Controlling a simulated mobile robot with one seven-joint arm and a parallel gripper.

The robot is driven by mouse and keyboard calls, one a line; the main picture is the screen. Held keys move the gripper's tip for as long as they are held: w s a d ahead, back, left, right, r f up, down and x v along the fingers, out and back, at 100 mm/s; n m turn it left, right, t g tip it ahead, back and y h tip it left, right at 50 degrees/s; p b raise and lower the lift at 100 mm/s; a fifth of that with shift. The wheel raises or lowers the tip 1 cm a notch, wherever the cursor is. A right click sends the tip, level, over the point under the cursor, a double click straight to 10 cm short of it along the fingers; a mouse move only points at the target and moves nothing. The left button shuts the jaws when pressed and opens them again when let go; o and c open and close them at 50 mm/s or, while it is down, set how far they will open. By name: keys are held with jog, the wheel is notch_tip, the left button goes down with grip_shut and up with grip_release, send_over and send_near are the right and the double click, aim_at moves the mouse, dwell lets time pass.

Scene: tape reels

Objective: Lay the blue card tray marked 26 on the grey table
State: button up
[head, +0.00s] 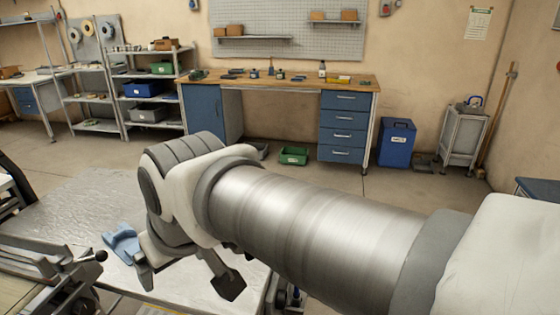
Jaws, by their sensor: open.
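A small light blue piece (122,243), which may be the card tray, appears to rest on the grey table (95,195) at the lower left. I cannot read a 26 on it, and my gripper partly covers its right side. My gripper (188,284) is over the table's right part with its two dark fingers spread wide. Its left finger is beside or in front of the blue piece; I cannot tell whether they touch. Nothing shows between the fingers.
A metal machine with a black knob (100,256) stands at the table's lower left. The table's far left surface is bare. A wooden workbench (280,83), metal shelves (108,75), a green bin (293,156) and a blue bin (397,143) stand farther back.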

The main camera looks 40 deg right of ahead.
jog(key=s, duration=0.1)
jog(key=s+f, duration=0.1)
jog(key=s, duration=0.1)
jog(key=shift+d+f, duration=0.1)
jog(key=shift+f, duration=0.2)
jog(key=shift+r, duration=0.1)
notch_tip(320, 180, up, 5)
jog(key=p, duration=0.4)
jog(key=shift+f+p, duration=0.2)
jog(key=shift+p, duration=0.2)
